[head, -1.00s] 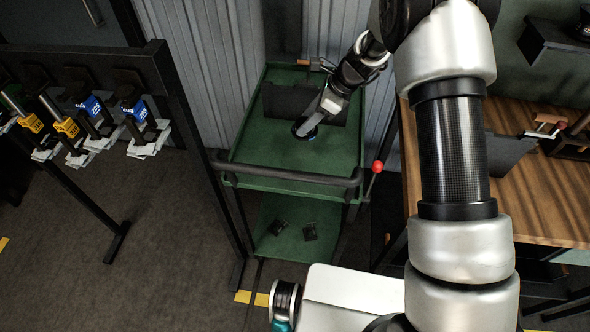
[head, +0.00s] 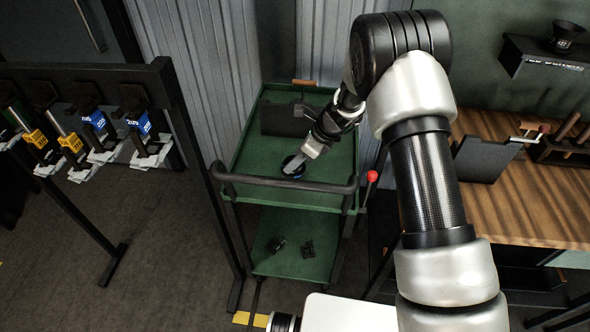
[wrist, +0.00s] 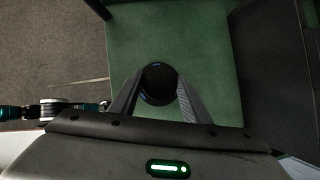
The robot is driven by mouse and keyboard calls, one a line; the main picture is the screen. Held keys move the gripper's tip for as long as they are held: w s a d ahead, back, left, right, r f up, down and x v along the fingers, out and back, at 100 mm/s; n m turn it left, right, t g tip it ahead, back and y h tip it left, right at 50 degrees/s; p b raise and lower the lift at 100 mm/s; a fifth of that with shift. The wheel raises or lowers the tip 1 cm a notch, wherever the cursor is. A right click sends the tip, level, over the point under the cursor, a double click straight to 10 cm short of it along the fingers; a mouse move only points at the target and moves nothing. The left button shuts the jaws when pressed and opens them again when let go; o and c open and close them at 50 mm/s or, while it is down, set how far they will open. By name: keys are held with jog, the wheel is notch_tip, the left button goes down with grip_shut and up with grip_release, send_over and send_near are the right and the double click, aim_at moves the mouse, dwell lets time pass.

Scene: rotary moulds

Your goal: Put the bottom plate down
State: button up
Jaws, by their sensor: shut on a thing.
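The bottom plate (head: 292,166) is a small round black disc with blue marks; in the wrist view it shows as a dark disc (wrist: 158,84) between the fingers. My gripper (head: 297,161) is shut on it, with a finger on each side in the wrist view (wrist: 158,92). Both are over the front part of the green upper tray (head: 243,160) of a cart. I cannot tell whether the disc touches the tray or hangs just above it. The fingers partly hide the disc in the head view.
A dark upright panel (head: 281,119) stands at the back of the tray. Small dark parts (head: 308,249) lie on the lower shelf. A clamp rack (head: 85,68) is left, a wooden bench (head: 540,205) right.

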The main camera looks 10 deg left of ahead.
jog(key=shift+f, duration=1.95)
jog(key=o, duration=0.9)
jog(key=shift+f, duration=0.2)
jog(key=shift+c, duration=0.2)
jog(key=o, duration=0.4)
jog(key=shift+r, duration=0.1)
jog(key=shift+r, duration=0.1)
